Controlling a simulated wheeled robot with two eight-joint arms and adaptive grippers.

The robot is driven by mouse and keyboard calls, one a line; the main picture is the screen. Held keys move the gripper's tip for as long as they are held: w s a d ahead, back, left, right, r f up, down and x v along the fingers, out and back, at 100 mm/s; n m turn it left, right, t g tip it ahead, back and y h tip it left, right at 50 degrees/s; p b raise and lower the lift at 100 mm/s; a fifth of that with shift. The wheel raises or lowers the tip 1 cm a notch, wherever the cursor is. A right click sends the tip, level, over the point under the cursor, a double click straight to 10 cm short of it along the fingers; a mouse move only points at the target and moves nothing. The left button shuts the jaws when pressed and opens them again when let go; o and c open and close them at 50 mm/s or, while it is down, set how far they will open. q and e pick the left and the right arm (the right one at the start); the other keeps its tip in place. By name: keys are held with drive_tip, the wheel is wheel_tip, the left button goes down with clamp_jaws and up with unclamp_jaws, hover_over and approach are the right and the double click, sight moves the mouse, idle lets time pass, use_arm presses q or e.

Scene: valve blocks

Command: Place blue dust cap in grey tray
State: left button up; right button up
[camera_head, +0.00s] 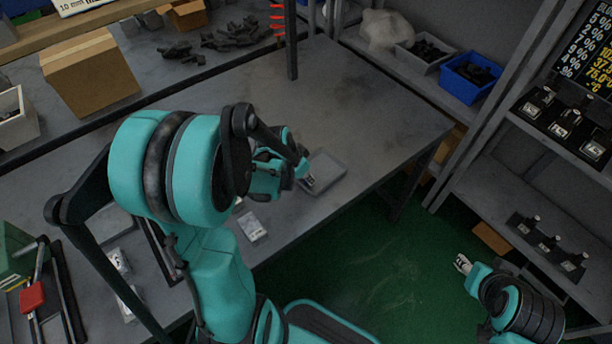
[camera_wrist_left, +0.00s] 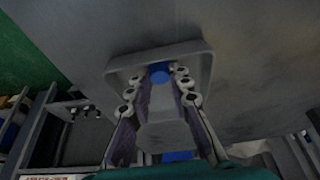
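The grey tray (camera_head: 327,170) lies on the workbench near its right edge; its rim (camera_wrist_left: 119,64) surrounds the fingertips in the left wrist view. My left gripper (camera_head: 309,180) is over the tray, partly hidden by its own arm in the head view. In the left wrist view my left gripper (camera_wrist_left: 160,75) has its fingertips closed in on both sides of the blue dust cap (camera_wrist_left: 159,72). The cap appears within the tray's outline; whether it touches the floor cannot be told. My right gripper (camera_head: 462,264) is away from the bench, over the green floor, too small to read.
The workbench (camera_head: 375,125) is clear behind the tray. A white block (camera_head: 251,227) lies left of the tray. A cardboard box (camera_head: 90,75) and black parts (camera_head: 235,37) stand farther back. Shelving with a blue bin (camera_head: 470,78) is at the right.

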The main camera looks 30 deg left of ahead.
use_arm(q)
drive_tip(key=o, duration=0.4)
drive_tip(key=shift+r, duration=0.1)
drive_tip(key=shift+r+p, duration=0.35)
drive_tip(key=shift+p, duration=0.05)
drive_tip(key=p+v, duration=0.5)
drive_tip(key=v, duration=0.5)
drive_tip(key=s+d+r+n+t, duration=0.1)
drive_tip(key=s+d+r, duration=0.2)
drive_tip(key=d, duration=0.3)
drive_tip(key=s+d+r+n+t+y, duration=0.1)
drive_tip(key=s+d+r+n, duration=0.1)
drive_tip(key=d+r, duration=0.4)
drive_tip(key=shift+s+t, duration=0.4)
drive_tip(key=shift+s, duration=0.45)
